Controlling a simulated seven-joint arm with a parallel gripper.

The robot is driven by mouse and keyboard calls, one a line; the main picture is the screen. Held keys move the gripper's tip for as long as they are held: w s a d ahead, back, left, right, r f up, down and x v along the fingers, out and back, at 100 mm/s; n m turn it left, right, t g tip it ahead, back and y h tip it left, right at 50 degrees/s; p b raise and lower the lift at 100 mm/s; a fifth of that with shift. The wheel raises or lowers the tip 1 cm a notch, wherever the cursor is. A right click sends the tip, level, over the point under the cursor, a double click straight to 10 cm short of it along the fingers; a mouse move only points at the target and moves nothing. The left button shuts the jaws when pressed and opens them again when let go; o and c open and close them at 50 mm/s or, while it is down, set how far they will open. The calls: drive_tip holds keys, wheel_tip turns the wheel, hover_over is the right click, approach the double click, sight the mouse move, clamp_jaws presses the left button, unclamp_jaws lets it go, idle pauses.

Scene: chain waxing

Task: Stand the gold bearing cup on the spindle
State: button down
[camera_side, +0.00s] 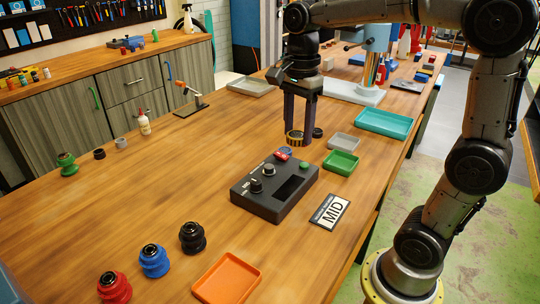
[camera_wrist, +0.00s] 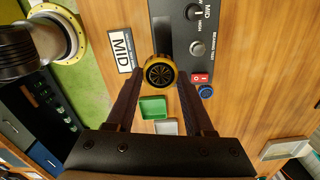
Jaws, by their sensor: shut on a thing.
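The gold bearing cup (camera_side: 295,138) has a ribbed gold rim with dark marks. My gripper (camera_side: 301,132) points down and is shut on it, above the far end of the black bearing test box (camera_side: 262,198). In the wrist view my gripper (camera_wrist: 152,76) holds the cup (camera_wrist: 160,72) between its fingertips, showing its dark spoked face. The cup covers part of the box's edge there. A small dark round thing (camera_side: 318,132) shows beside the fingers; I cannot tell what it is. I cannot pick out the spindle for certain.
Green (camera_side: 341,163), grey (camera_side: 343,142) and teal (camera_side: 384,123) trays stand right. Red, blue and black spools stand in front.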

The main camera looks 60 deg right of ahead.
hover_over(270, 165)
drive_tip(key=f, duration=0.6)
drive_tip(key=shift+s+a+f, duration=0.1)
drive_tip(key=shift+s+f, duration=0.25)
drive_tip(key=shift+w+f, duration=0.15)
drive_tip(key=shift+f, duration=0.8)
drive_tip(key=shift+w+f, duration=0.1)
drive_tip(key=shift+f, duration=0.85)
drive_tip(key=shift+c, duration=1.4)
unclamp_jaws()
drive_tip(key=shift+f, duration=0.1)
